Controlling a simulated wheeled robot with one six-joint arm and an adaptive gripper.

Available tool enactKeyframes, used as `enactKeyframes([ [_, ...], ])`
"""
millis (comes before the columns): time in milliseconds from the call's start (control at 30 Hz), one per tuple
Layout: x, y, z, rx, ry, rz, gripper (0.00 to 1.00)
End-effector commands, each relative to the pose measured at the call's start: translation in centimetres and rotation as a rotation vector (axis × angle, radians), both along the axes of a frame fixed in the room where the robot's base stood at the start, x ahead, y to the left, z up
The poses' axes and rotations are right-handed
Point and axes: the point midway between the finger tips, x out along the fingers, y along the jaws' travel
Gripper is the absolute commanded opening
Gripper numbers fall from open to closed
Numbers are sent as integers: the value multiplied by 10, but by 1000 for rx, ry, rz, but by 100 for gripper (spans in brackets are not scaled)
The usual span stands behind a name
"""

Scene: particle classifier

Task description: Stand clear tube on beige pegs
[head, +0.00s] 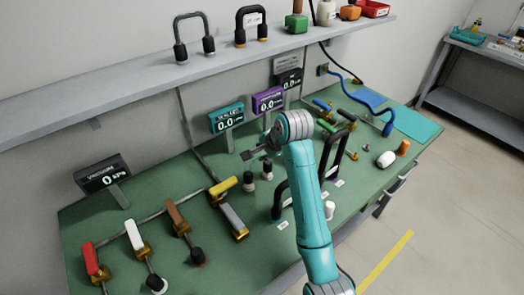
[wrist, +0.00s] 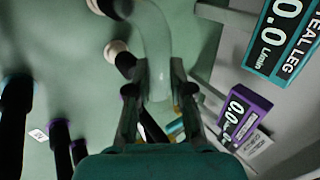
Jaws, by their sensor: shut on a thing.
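The clear tube (wrist: 157,45) is a translucent, bent piece held between the fingers of my gripper (wrist: 160,100) in the wrist view. In the head view my gripper (head: 248,154) is above the bench, and I cannot make out the tube there. Two short black pegs with beige bands, the nearer peg (head: 250,187) and the farther peg (head: 267,170), stand upright just below my gripper. In the wrist view a beige-banded peg (wrist: 117,48) lies beside the tube, partly hidden by it. I cannot tell whether the tube touches the pegs.
Tall black U-shaped tubes (head: 336,152) stand right of the pegs, close to my arm. Teal (head: 227,119) and purple (head: 267,100) meters stand behind. Coloured valve handles (head: 177,216) fill the bench's left. A shelf (head: 150,75) overhangs the back. Green bench (head: 175,172) shows bare left of my gripper.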

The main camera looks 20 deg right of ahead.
Motion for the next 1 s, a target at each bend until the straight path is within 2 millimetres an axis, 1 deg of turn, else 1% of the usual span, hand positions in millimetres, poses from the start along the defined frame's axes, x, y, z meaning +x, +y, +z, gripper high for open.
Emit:
enactKeyframes([
  [1000,0,0,-21,0,-1,0,0],
])
